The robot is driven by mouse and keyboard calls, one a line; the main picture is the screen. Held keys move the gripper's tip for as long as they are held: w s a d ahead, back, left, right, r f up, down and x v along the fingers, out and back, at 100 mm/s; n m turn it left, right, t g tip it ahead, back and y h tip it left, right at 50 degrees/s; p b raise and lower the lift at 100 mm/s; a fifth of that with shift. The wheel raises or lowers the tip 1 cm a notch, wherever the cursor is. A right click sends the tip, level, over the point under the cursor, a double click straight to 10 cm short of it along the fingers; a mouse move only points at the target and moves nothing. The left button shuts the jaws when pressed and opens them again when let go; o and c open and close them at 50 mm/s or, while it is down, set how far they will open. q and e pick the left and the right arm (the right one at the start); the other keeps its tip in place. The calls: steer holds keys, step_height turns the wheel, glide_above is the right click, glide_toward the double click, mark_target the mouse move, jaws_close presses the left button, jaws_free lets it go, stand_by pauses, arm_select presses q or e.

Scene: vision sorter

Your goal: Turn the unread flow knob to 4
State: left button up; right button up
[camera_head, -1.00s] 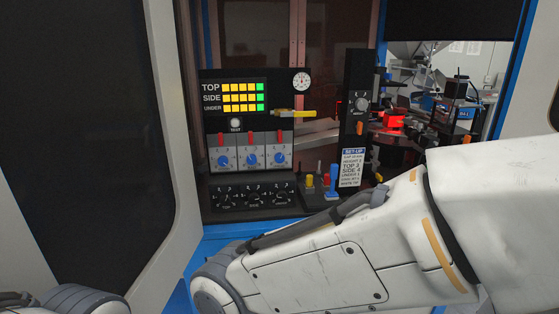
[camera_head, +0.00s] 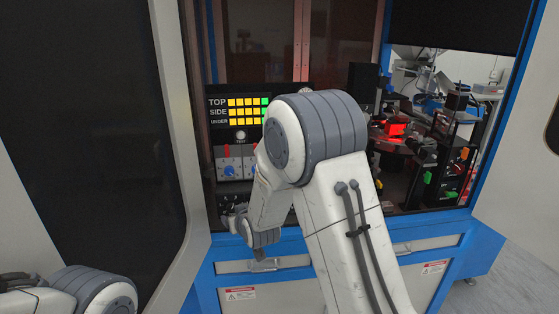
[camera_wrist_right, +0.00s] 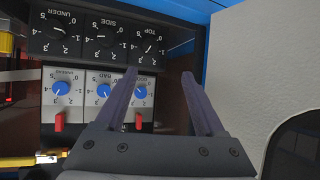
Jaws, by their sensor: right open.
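Three blue flow knobs show upside down in the right wrist view. The left one (camera_wrist_right: 61,88) has a small label that seems to read UNREAD; its exact setting is too small to tell. The middle knob (camera_wrist_right: 103,89) and the right knob (camera_wrist_right: 140,92) sit beside it, the right one partly behind a finger. My right gripper (camera_wrist_right: 160,73) is open and empty. Its fingers point at the panel's right side, away from the left knob. In the head view my right arm hides part of the panel; one blue knob (camera_head: 229,171) shows. My left gripper is out of view.
Black TOP (camera_wrist_right: 148,47), SIDE (camera_wrist_right: 105,42) and UNDER (camera_wrist_right: 60,40) dials adjoin the flow knobs. Red levers (camera_wrist_right: 59,121) stand by the knobs. A pale wall (camera_wrist_right: 265,70) is close at right. A yellow-and-green lamp display (camera_head: 246,109) is above the panel.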

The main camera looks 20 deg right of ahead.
steer(key=w+d+r+m+t+h+p, duration=0.2)
steer(key=d+t+h, duration=0.1)
steer(key=d, duration=0.6)
steer(key=w+d+r+m+t+h+p, duration=0.1)
steer(key=w+d+t+h+p, duration=0.15)
steer(key=d, duration=0.65)
steer(key=p+x, duration=0.2)
steer(key=x, duration=0.6)
steer(key=shift+w+d, duration=0.15)
arm_select(q)
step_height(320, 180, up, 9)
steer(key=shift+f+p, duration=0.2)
steer(key=shift+p, duration=0.25)
arm_select(e)
steer(key=shift+x, duration=0.95)
steer(key=shift+f, duration=0.1)
jaws_close()
